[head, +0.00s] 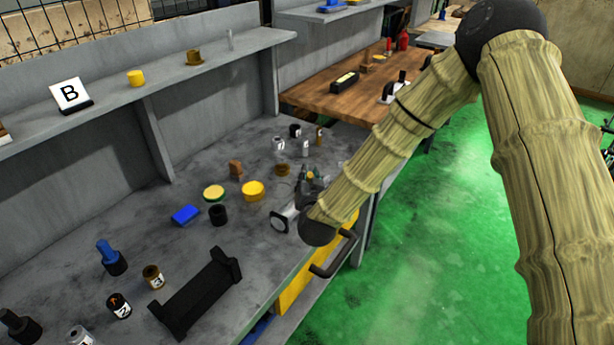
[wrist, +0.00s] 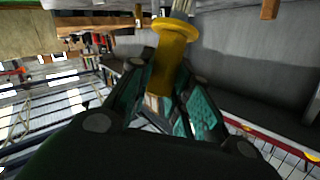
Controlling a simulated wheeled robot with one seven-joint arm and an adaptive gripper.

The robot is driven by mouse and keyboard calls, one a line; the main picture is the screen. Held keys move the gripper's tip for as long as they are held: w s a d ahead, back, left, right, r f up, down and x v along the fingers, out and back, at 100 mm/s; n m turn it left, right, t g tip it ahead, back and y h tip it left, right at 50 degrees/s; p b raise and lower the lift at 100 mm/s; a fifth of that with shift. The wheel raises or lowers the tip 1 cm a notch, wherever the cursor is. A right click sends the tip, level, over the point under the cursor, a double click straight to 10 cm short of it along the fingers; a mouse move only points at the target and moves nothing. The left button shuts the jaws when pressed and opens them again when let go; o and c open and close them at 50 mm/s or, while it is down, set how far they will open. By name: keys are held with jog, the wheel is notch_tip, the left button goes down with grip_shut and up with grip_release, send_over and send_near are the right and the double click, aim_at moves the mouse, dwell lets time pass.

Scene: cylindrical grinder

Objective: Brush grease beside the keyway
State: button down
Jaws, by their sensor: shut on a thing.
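My gripper (head: 311,176) is over the right part of the grey bench, beyond the dark end of my arm. In the wrist view my gripper (wrist: 168,88) is shut on a yellow handled tool (wrist: 174,50) with a wide round collar. Pale strands beyond the collar look like bristles, so it may be the grease brush. A flat round tin (head: 213,192) with a yellow-green top and a yellow round tin (head: 252,190) stand on the bench left of my gripper. I cannot make out a keyway in either view.
The grey bench (head: 130,220) holds a black cradle-like block (head: 200,290), a blue block (head: 185,215), a black cup (head: 218,214) and several small numbered cans. Green floor is open at right.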

dwell(0.4)
jog(key=shift+w+a, duration=0.25)
jog(key=shift+a, duration=0.1)
jog(key=shift+s+d, duration=0.2)
jog(key=shift+s+d, duration=0.1)
jog(key=shift+d, duration=0.15)
jog(key=shift+a, duration=0.15)
dwell(0.3)
jog(key=shift+w+a, duration=0.3)
dwell(0.3)
jog(key=shift+s+d, duration=0.3)
jog(key=shift+d, duration=0.15)
